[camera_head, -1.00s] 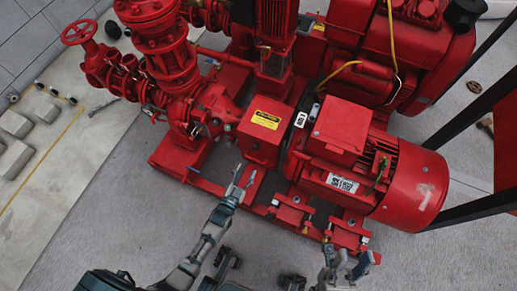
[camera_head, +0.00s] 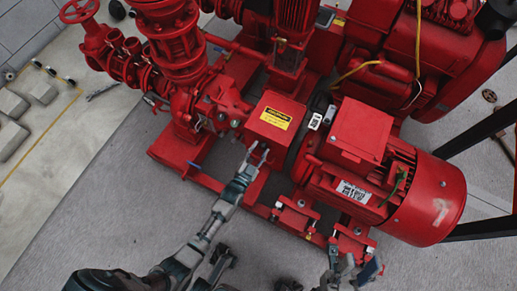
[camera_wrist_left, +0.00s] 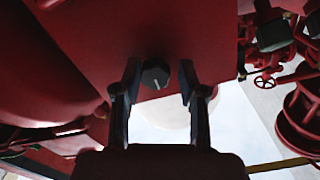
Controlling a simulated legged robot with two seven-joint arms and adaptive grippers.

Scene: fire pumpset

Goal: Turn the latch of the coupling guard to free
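The coupling guard (camera_head: 275,122) is a red box with a yellow label, between the pump and the motor. In the left wrist view, its red face (camera_wrist_left: 150,30) carries a dark round latch knob (camera_wrist_left: 155,74) with a light mark. My left gripper (camera_head: 257,157) is at the guard's near side. In the left wrist view my left gripper (camera_wrist_left: 159,80) is open, one finger on each side of the knob, with visible gaps to it. The latch is hidden in the head view. My right gripper (camera_head: 350,270) is low, near the motor's front feet, with its fingers apart and empty.
The red motor (camera_head: 372,165) stands right of the guard, the red pump and pipes (camera_head: 178,60) left of it. The red base frame (camera_head: 185,160) runs below. Dark slanted bars (camera_head: 485,130) are at the right. Grey floor (camera_head: 90,195) is free at the left.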

